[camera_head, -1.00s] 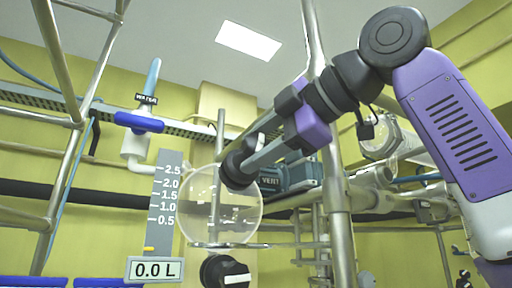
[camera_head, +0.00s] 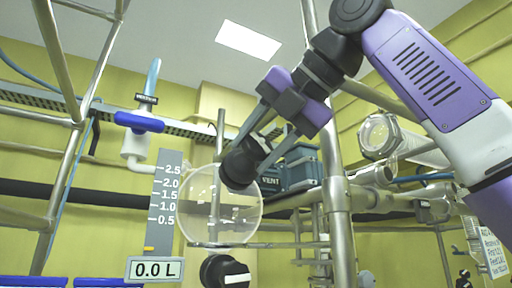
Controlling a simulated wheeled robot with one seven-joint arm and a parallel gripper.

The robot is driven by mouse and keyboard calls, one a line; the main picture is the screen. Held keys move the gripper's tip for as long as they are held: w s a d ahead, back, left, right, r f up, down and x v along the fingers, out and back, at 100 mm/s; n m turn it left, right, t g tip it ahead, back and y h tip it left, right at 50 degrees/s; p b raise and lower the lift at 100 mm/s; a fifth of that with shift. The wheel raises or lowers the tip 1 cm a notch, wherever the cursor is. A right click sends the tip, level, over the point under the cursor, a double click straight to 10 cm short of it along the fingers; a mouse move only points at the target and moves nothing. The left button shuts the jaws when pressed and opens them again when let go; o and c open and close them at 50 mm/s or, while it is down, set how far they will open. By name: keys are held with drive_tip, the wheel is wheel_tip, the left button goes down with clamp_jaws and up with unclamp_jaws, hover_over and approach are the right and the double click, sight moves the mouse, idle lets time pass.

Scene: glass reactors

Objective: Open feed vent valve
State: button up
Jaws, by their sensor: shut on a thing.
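A black round valve knob (camera_head: 240,165) sits at the upper right of the round glass vessel (camera_head: 205,212). A label reading "VENT" (camera_head: 270,181) shows just right of the knob, so I take this as the feed vent valve. My gripper (camera_head: 262,158) reaches down to it from the upper right, with one grey finger on each side. It is shut on the knob. The fingers hide part of the knob, and I cannot tell its exact setting.
A second black knob (camera_head: 225,272) with a white mark is below the vessel. A scale (camera_head: 167,205) with a "0.0 L" display (camera_head: 155,269) stands left. A blue-handled water valve (camera_head: 139,122) is upper left. A steel post (camera_head: 338,210) stands close right of my gripper.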

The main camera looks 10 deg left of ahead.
drive_tip(key=n+h, duration=0.1)
drive_tip(key=n, duration=0.3)
drive_tip(key=shift+f+h, duration=0.1)
drive_tip(key=shift+h, duration=0.3)
drive_tip(key=shift+n, duration=0.3)
drive_tip(key=o, duration=1.4)
drive_tip(key=shift+s+d+r, duration=0.15)
drive_tip(key=shift+s+r, duration=0.05)
drive_tip(key=s+d+b, duration=0.2)
drive_tip(key=s+d, duration=0.6)
drive_tip(key=s, duration=0.1)
drive_tip(key=shift+s+r, duration=0.15)
drive_tip(key=shift+s, duration=0.2)
